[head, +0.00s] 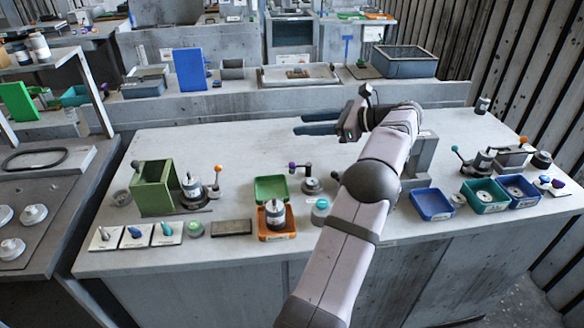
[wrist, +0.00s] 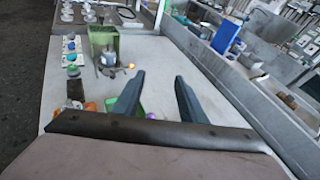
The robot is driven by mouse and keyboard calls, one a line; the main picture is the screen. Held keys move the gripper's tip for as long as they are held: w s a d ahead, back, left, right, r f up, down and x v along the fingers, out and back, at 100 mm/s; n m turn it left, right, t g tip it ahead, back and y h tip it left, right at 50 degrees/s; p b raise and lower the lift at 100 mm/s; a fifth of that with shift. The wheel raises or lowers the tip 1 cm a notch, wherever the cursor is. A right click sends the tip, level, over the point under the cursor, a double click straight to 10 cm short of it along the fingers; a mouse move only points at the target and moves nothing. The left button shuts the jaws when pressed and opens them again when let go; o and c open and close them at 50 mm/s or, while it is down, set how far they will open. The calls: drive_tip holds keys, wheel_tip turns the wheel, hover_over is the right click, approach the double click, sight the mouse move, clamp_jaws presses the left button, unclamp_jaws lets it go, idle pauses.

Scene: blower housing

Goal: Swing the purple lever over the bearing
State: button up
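The purple lever (head: 292,166) is a small purple knob on a dark arm, attached to a low round grey base (head: 311,186) on the middle of the bench. The base may be the bearing; the detail is too small to tell. In the wrist view the purple knob (wrist: 151,115) shows low between my fingers, with the rest of the lever hidden behind my gripper. My gripper (head: 300,124) is above the bench, behind the lever in the head view, its fingers pointing left. Its fingers (wrist: 159,75) are apart with nothing between the tips.
A green bin (head: 273,188) and an orange tray (head: 276,235) with a white canister stand left of the lever. An orange-knobbed lever (head: 217,174) is beside a green box (head: 153,188) farther left. Blue trays (head: 432,204) are at right. The bench behind the lever is clear.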

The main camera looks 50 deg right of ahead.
sight(295, 166)
drive_tip(key=f+m, duration=0.1)
drive_tip(key=f, duration=0.3)
drive_tip(key=a+f+m+h, duration=0.1)
drive_tip(key=f, duration=0.3)
drive_tip(key=a+f+m+h, duration=0.1)
drive_tip(key=f, duration=0.3)
drive_tip(key=shift+s+a, duration=0.2)
drive_tip(key=shift+s, duration=0.1)
drive_tip(key=shift+s+d+f+n+h, duration=0.25)
drive_tip(key=shift+d+f+n+h, duration=0.15)
drive_tip(key=shift+d+f+h, duration=0.5)
drive_tip(key=shift+d, duration=0.2)
drive_tip(key=shift+w, duration=0.1)
drive_tip(key=shift+w+f, duration=0.1)
drive_tip(key=shift+w, duration=0.15)
drive_tip(key=shift+p+x, duration=1)
drive_tip(key=shift+x, duration=2.35)
drive_tip(key=shift+s+a+f, duration=0.1)
drive_tip(key=shift+f, duration=0.05)
clamp_jaws()
